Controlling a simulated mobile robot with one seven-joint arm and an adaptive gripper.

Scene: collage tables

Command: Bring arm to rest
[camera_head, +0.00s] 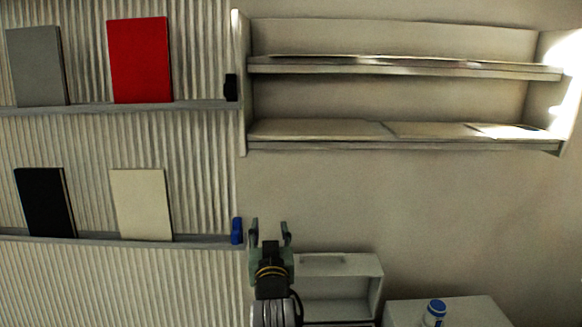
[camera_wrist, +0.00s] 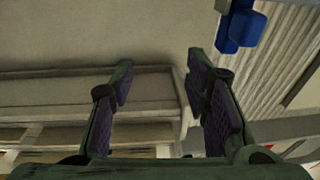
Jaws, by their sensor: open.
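My gripper (camera_head: 270,232) is raised in front of the wall, below the left end of the wall shelf, with its fingers pointing up in the head view. It is open, and nothing shows between its fingers. In the wrist view my gripper (camera_wrist: 158,85) shows two dark padded fingers spread apart, with plain wall and the shelf behind them. A small blue object (camera_head: 237,231) is at the right end of the lower ledge, just left of my gripper and apart from it. It also shows at the top right of the wrist view (camera_wrist: 241,27).
The wall shelf (camera_head: 400,146) is at upper right. Ledges on the ribbed panel hold a grey book (camera_head: 37,66), red book (camera_head: 140,60), black book (camera_head: 44,202) and cream book (camera_head: 141,204). A pale open box (camera_head: 372,270) is beside my arm. A blue-and-white container (camera_head: 434,312) stands at lower right.

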